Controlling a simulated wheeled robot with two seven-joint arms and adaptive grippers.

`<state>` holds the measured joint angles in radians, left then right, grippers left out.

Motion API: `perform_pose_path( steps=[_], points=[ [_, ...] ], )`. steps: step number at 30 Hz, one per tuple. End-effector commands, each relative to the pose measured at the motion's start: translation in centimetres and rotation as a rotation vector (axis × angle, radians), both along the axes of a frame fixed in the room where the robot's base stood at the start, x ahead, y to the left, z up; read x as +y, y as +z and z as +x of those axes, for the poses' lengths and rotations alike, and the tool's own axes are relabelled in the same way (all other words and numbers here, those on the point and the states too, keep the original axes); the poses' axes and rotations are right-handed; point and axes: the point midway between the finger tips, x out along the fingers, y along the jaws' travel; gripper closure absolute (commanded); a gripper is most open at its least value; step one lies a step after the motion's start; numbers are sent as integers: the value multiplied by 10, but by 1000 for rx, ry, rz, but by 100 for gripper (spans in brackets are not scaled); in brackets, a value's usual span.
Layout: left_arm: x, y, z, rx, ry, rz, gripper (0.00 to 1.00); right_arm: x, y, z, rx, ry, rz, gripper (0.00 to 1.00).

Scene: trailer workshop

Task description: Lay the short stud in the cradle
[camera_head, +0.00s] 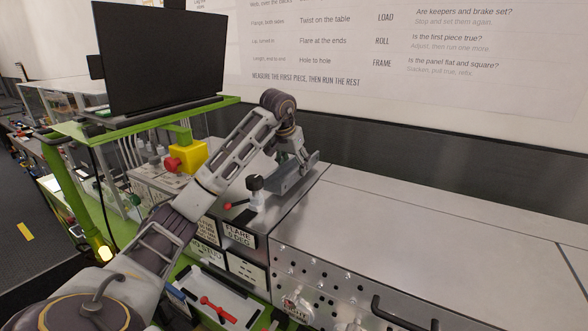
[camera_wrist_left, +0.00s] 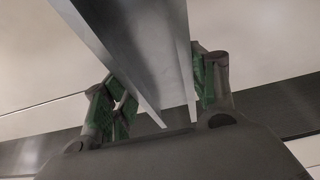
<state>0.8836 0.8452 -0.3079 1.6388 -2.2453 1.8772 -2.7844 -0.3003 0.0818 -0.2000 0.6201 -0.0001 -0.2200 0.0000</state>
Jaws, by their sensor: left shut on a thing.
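The short stud, a grey sheet-metal channel, runs lengthwise between the green-padded fingers of my left gripper in the left wrist view (camera_wrist_left: 155,45). My left gripper (camera_head: 293,163) is shut on it. In the head view the grey channel-shaped metal (camera_head: 297,179) shows just under the fingers, near the back left corner of the pale worktop. I cannot tell there whether the stud touches a cradle below it; no separate cradle is clear. My right gripper is not in view.
The pale worktop (camera_head: 400,230) to the right is clear. A red-tipped lever with a black knob (camera_head: 255,184) stands close to the left of the stud. A yellow box with a red button (camera_head: 187,158) and a monitor (camera_head: 160,55) stand farther left. The wall is behind.

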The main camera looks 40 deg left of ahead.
Motion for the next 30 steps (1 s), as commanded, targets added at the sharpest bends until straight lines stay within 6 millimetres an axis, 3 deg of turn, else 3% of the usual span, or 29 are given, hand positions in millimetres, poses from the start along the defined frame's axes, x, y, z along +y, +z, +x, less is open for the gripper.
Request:
perform_pose_path(
  steps=[7,23,24,29,30],
  points=[
    [-1,-15,0,0,-1,-1,76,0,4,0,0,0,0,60],
    [0,-19,0,-2,-1,1,76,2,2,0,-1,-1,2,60],
    [0,-20,0,-1,-1,0,41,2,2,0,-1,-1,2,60],
    [0,-20,0,-1,-1,0,21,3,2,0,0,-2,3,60],
    [0,-20,0,-1,-1,0,21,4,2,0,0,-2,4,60]
  ],
)
